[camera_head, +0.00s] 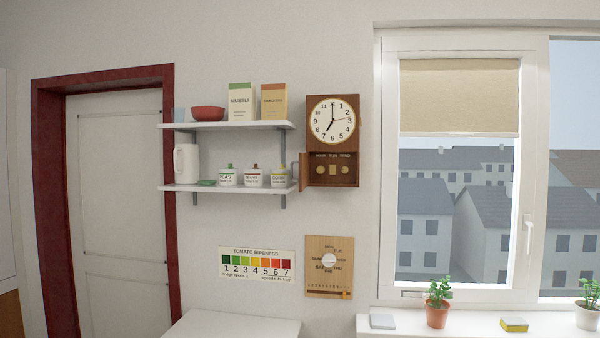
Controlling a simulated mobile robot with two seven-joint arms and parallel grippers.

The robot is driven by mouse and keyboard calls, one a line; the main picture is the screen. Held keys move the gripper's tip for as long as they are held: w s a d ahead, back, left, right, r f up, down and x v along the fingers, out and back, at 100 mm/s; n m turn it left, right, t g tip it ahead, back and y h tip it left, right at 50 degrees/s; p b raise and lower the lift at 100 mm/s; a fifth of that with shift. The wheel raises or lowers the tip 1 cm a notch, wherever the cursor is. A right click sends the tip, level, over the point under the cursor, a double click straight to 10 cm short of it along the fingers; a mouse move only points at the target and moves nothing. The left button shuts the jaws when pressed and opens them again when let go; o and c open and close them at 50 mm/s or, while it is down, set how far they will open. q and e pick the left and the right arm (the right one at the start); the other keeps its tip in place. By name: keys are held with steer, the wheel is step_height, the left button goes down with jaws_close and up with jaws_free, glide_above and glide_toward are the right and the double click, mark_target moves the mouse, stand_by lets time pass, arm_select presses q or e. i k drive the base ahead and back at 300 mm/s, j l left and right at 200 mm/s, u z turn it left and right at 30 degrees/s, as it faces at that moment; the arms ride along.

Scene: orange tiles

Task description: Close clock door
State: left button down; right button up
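A wooden wall clock (333,140) hangs between the shelves and the window. Its white dial (332,120) is in the upper half. Below the dial is a small compartment (336,168) with round brass-coloured parts inside. The compartment is open. Its small wooden door (304,170) stands swung out at the left side of the compartment, close to the right end of the lower shelf. Neither of my grippers shows in the head view.
Two white shelves (240,188) with jars, a jug and boxes are left of the clock. A wooden board (329,267) hangs below it. A white surface (235,328) is at the bottom. The window sill (460,326) holds potted plants.

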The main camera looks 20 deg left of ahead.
mark_target(302, 162)
steer(key=i+l, duration=0.35)
steer(key=l, duration=0.15)
steer(key=i+l+u, duration=0.1)
steer(key=i+l, duration=0.3)
